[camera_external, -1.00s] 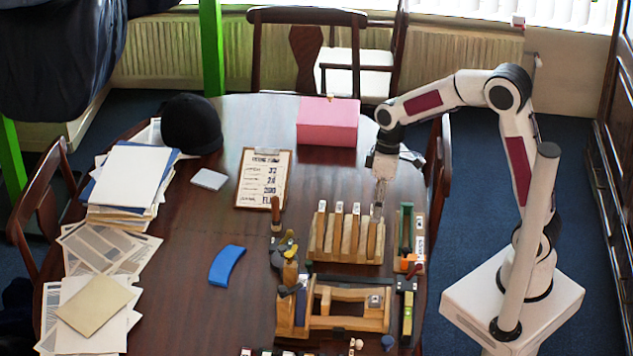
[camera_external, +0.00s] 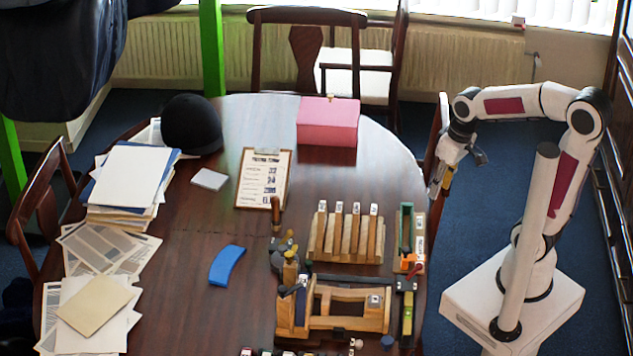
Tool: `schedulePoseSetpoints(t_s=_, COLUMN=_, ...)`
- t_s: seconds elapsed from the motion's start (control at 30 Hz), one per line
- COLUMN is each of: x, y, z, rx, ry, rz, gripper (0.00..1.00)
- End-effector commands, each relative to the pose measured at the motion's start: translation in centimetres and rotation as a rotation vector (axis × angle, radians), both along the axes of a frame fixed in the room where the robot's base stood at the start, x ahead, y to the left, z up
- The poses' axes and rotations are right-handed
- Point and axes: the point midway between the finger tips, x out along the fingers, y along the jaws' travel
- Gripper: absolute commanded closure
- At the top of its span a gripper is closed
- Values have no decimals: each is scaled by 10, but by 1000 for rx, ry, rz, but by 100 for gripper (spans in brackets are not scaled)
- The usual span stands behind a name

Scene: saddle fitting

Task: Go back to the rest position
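My gripper (camera_external: 439,190) hangs in the air just past the right edge of the table, pointing down and slightly left. It is clear of the wooden rack (camera_external: 346,238) and of everything on the table. A small yellowish patch shows near its fingers; the view is too small to tell what it is or whether the fingers are open or shut. The rack holds several upright wooden pieces with white tags on top.
A wooden frame fixture (camera_external: 346,320) stands in front of the rack, with a green-sided holder (camera_external: 406,235) to the right. A chair stands behind my gripper.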

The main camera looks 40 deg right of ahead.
Motion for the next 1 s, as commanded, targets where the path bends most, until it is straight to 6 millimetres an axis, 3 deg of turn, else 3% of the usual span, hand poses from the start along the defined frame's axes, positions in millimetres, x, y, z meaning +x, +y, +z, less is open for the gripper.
schedulePoseSetpoints(t_s=0.6, x=-57, y=-50, z=26, rx=-21, ry=-186, rz=-144, gripper=66)
schedulePoseSetpoints(t_s=1.0, x=-68, y=-64, z=49, rx=-14, ry=-302, rz=-203, gripper=66)
